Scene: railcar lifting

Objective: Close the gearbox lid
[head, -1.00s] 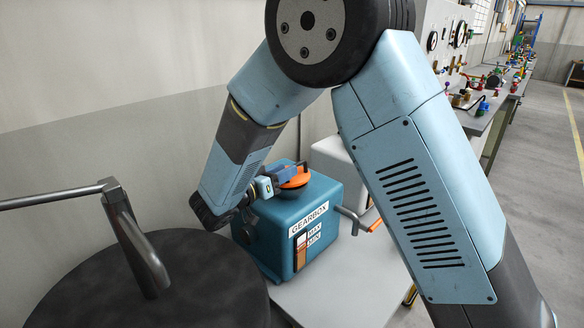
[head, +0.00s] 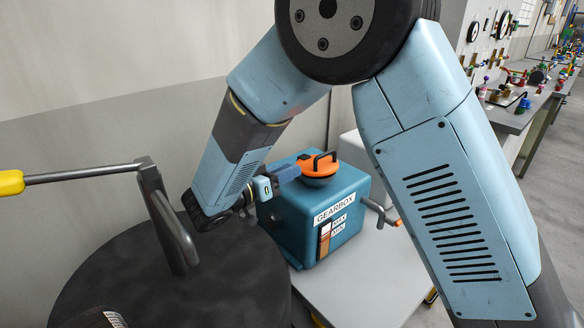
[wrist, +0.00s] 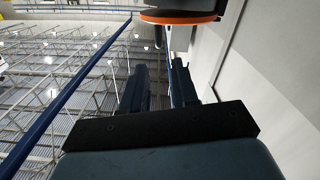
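The teal gearbox (head: 290,228) sits on a grey surface, with a GEARBOX label and a MAX/MIN gauge on its front. Its round orange lid (head: 318,168), with a raised handle, is at the top of the box. I cannot tell whether the lid is fully seated. My gripper (head: 292,172) is just left of the lid at about its height. In the wrist view, the two dark fingers of my gripper (wrist: 159,72) are apart with nothing between them. The orange rim of the lid (wrist: 178,17) shows beyond the fingertips, apart from them.
A crank with an orange grip (head: 384,213) sticks out of the gearbox's right side. A large dark round drum (head: 225,285) with a metal crank arm (head: 172,220) stands at the front left. A grey wall is behind. The grey platform (head: 365,280) right of the gearbox is clear.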

